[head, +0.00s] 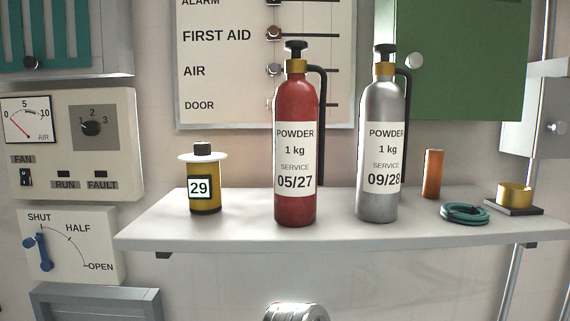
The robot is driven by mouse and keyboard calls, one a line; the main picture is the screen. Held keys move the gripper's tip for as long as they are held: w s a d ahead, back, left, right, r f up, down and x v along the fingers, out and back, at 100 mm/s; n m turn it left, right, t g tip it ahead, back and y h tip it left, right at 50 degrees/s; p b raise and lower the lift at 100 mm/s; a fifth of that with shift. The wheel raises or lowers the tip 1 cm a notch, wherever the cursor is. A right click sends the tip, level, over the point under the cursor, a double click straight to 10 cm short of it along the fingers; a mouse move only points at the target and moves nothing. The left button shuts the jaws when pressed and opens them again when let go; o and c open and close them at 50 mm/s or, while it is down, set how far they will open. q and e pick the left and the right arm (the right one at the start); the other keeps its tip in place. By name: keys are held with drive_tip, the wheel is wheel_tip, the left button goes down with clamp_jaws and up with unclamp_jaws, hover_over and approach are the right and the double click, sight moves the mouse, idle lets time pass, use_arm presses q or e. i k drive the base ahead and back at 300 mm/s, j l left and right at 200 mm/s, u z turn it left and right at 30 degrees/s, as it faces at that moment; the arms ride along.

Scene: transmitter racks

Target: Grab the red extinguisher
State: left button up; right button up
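The red extinguisher (295,208) stands upright on the white shelf (250,228), near its front edge. It has a black top knob, a brass collar and a black hose down its right side. Its label reads POWDER 1 kg, SERVICE 05/27. A silver extinguisher (378,207) of the same shape stands to its right, with a gap between them, labelled 09/28. Neither of my grippers is in view.
On the shelf, a yellow jar (204,208) marked 29 stands left. An orange cylinder (433,174), a green coil (465,213) and a brass piece (514,195) on a dark base are right. A ribbed metal part (296,312) shows below the shelf; I cannot tell what it is.

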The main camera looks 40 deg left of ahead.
sight(297, 148)
drive_tip(key=i+j+u, duration=0.1)
drive_tip(key=u, duration=0.8)
drive_tip(key=i+u, duration=0.15)
drive_tip(key=u, duration=0.35)
drive_tip(key=k+l+u, duration=0.1)
drive_tip(key=u, duration=0.2)
drive_tip(key=k+l+u, duration=0.1)
drive_tip(key=u, duration=0.2)
drive_tip(key=k, duration=0.1)
